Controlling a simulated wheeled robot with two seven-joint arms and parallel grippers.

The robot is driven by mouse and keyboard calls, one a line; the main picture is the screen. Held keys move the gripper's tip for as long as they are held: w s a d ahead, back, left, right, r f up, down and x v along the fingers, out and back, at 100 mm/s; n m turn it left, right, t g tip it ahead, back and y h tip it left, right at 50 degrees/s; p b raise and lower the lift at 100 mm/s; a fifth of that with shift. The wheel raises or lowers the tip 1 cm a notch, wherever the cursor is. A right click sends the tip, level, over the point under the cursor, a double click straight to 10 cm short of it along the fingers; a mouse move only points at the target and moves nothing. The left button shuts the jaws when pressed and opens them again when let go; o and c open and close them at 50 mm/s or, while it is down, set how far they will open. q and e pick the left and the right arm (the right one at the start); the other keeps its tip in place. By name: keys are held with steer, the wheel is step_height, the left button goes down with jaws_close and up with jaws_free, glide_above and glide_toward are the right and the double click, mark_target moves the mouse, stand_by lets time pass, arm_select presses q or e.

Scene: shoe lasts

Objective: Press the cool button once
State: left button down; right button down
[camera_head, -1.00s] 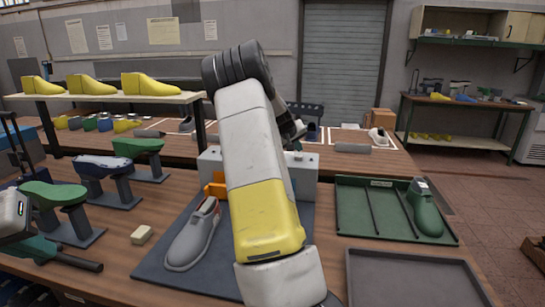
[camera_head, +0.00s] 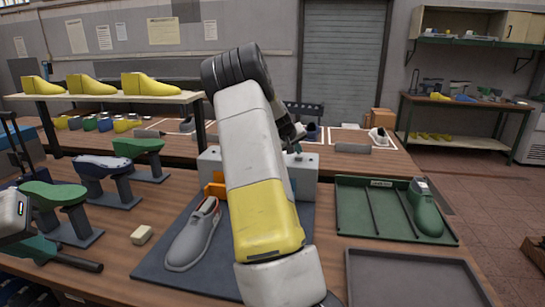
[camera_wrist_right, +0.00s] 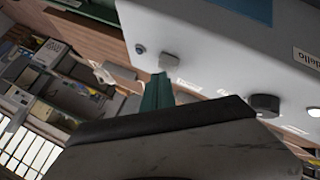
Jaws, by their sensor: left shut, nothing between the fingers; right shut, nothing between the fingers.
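The light grey control box (camera_head: 305,166) stands at the back of the dark mat, mostly hidden behind my right arm. In the right wrist view, its face has a square grey button (camera_wrist_right: 169,60), a small round dark part (camera_wrist_right: 140,48) and a dark knob (camera_wrist_right: 264,104). Small labels there are too blurred to read, so I cannot tell which is the cool button. My right gripper (camera_wrist_right: 158,90) is shut and empty, its green fingertips close to the square button; I cannot tell if they touch. My left gripper (camera_head: 88,264) is shut and empty at the lower left.
A grey shoe (camera_head: 193,236) lies on the dark mat (camera_head: 160,272) left of my right arm. A green tray (camera_head: 343,222) holding a green last (camera_head: 425,210) lies to the right, with an empty grey tray (camera_head: 410,280) in front. Shoe stands and a small cream block (camera_head: 142,235) are at left.

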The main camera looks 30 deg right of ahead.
mark_target(298, 156)
steer(key=shift+f, duration=0.45)
stand_by(0.3)
steer(key=shift+r, duration=0.95)
steer(key=shift+r, duration=0.1)
steer(key=shift+r, duration=2.45)
